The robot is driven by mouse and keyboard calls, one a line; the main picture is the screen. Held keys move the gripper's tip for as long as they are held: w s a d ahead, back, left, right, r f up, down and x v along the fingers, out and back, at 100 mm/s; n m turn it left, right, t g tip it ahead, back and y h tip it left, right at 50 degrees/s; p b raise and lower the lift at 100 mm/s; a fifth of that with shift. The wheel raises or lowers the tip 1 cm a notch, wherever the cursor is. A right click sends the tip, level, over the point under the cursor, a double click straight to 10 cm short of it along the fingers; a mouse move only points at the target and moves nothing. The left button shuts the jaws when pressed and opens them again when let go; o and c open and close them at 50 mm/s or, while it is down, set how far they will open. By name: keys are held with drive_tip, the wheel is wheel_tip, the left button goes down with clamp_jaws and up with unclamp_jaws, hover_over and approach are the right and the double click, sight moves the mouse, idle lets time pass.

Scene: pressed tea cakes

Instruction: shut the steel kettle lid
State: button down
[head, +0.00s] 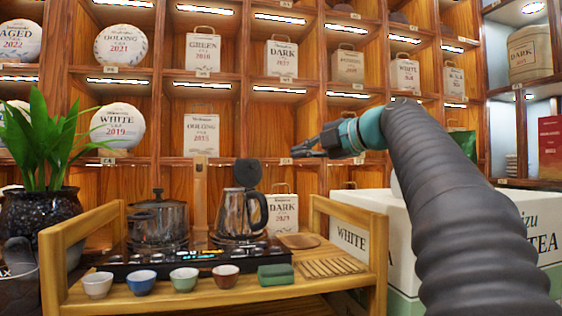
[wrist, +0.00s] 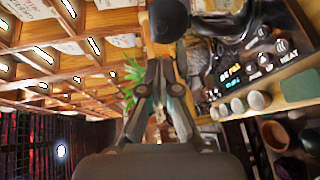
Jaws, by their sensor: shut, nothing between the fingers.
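The steel kettle (head: 232,212) stands on the black hob, with its dark handle on the right. Its dark round lid (head: 247,175) is open and stands upright above the kettle's top. In the wrist view the lid (wrist: 168,20) is a dark disc at the top, beyond my fingertips, with part of the kettle (wrist: 216,6) to its right. My gripper (head: 298,151) is to the right of the lid and a little higher in the head view, apart from it. Its fingers are shut and empty, and also show in the wrist view (wrist: 157,72).
A steel pot (head: 157,222) stands left of the kettle on the black hob (head: 190,258). Several cups (head: 184,280) and a green folded cloth (head: 275,274) line the wooden table's front. A plant (head: 45,150) is at left, a white box (head: 400,215) at right, shelves behind.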

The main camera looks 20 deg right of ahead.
sight(255, 165)
drive_tip(key=p+x, duration=0.2)
drive_tip(key=x, duration=1.1)
drive_tip(key=shift+f, duration=0.1)
drive_tip(key=shift+d, duration=0.1)
